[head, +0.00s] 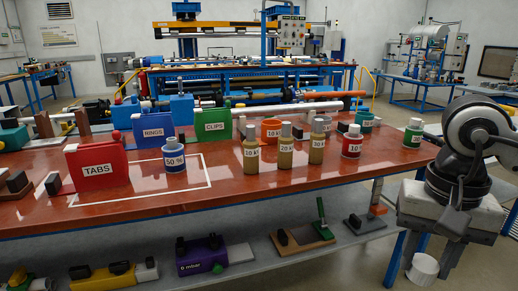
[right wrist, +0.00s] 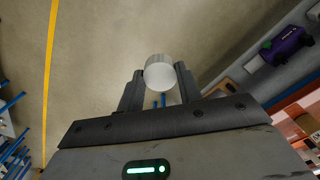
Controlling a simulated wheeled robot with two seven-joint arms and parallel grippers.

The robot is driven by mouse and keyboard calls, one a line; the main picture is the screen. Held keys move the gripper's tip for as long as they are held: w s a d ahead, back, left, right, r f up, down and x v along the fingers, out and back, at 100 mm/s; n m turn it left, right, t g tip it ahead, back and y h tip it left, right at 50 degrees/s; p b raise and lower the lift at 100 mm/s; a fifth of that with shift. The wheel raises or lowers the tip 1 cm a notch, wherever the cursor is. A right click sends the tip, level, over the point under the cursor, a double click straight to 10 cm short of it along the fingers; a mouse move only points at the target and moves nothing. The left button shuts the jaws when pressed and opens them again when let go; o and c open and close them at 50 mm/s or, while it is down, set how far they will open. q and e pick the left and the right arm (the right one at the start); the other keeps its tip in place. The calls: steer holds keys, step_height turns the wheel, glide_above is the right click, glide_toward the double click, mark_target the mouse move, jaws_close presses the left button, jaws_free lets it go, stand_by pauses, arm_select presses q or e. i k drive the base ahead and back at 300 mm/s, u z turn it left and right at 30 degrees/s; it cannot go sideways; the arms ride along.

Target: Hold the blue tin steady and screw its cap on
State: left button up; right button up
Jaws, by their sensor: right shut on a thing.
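The blue tin (head: 175,162) stands upright on the red bench top, inside the white outlined area, labelled 50 %. A narrower grey top shows on it; I cannot tell whether this is a bare neck. My right gripper (head: 430,254) points down beyond the bench's front edge at the right, well away from the tin. It is shut on a pale round cap (head: 423,269). In the right wrist view the cap (right wrist: 159,74) sits between the two fingertips (right wrist: 158,82), with floor beyond it. My left gripper is in neither view.
A red TABS box (head: 97,170) stands close left of the tin, with blue RINGS (head: 158,124) and green CLIPS (head: 216,124) boxes behind. Several yellow tins and a red tin (head: 351,146) stand to the right. The bench front is mostly clear.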

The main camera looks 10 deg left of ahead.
mark_target(173, 153)
steer(key=z, duration=0.15)
steer(key=i, duration=0.75)
steer(key=u, duration=0.75)
steer(key=i, duration=0.45)
steer(key=u, duration=0.6)
